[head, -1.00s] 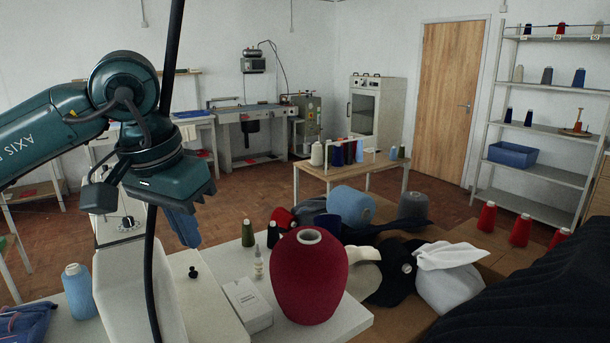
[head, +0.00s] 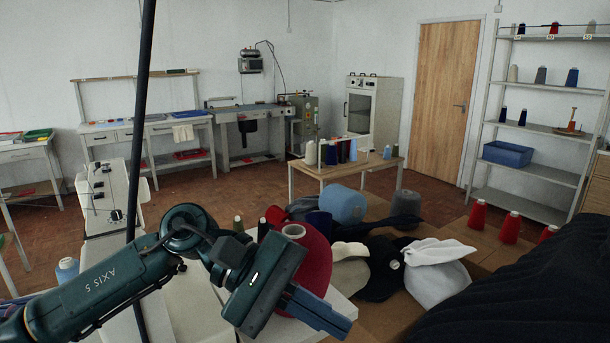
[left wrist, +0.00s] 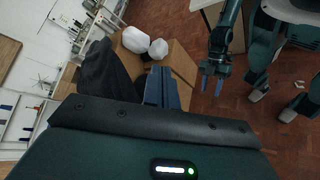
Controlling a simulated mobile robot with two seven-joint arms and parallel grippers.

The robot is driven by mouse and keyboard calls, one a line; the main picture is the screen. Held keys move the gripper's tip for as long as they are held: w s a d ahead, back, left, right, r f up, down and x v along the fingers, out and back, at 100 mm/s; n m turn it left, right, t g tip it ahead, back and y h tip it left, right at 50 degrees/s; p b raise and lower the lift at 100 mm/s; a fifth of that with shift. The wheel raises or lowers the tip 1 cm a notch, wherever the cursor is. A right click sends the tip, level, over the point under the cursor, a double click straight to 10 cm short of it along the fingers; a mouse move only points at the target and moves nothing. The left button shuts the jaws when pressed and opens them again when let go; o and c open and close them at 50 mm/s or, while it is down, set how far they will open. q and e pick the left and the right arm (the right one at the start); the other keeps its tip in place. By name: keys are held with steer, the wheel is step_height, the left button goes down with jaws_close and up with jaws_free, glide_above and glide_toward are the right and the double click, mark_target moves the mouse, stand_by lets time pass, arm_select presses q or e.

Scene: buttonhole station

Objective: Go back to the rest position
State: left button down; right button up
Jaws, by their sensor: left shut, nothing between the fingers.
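My left gripper (head: 338,322) points down and to the right at the lower middle of the head view. It is shut, with nothing between its blue fingers, which also show in the left wrist view (left wrist: 162,88). In the head view it is in front of the big red cone (head: 318,262) and hides much of it. My right gripper (left wrist: 211,86) hangs over the brown floor in the left wrist view. Its two blue fingers are apart and nothing shows between them. The head view does not show it.
A dark ribbed cloth (head: 520,290) fills the lower right. Small red cones (head: 511,228) stand behind it. A low table (head: 345,172) with several spools stands farther back.

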arm_select(q)
steer(key=w+a+f+m+t, duration=0.4)
steer(key=f+m+t, duration=0.4)
steer(key=m+t, duration=0.35)
steer(key=w+a+f+m+t, duration=0.4)
steer(key=f+m+t, duration=0.3)
steer(key=m+t, duration=0.45)
arm_select(e)
steer(key=shift+s+d+f, duration=0.15)
steer(key=shift+f, duration=0.35)
steer(key=shift+s+d+f, duration=0.1)
steer(key=shift+d+f, duration=0.05)
steer(key=shift+f, duration=0.35)
arm_select(q)
steer(key=s+a+f+n+g+y, duration=0.4)
steer(key=s+f+n, duration=0.4)
steer(key=f, duration=0.4)
steer(key=s+a+f+n+g+y, duration=0.4)
steer(key=s+f+n, duration=0.4)
steer(key=f, duration=0.5)
steer(key=shift+a+n+y, duration=0.5)
steer(key=shift+a+y, duration=0.4)
steer(key=shift+a, duration=0.1)
arm_select(e)
steer(key=shift+f, duration=0.1)
steer(key=shift+c, duration=0.2)
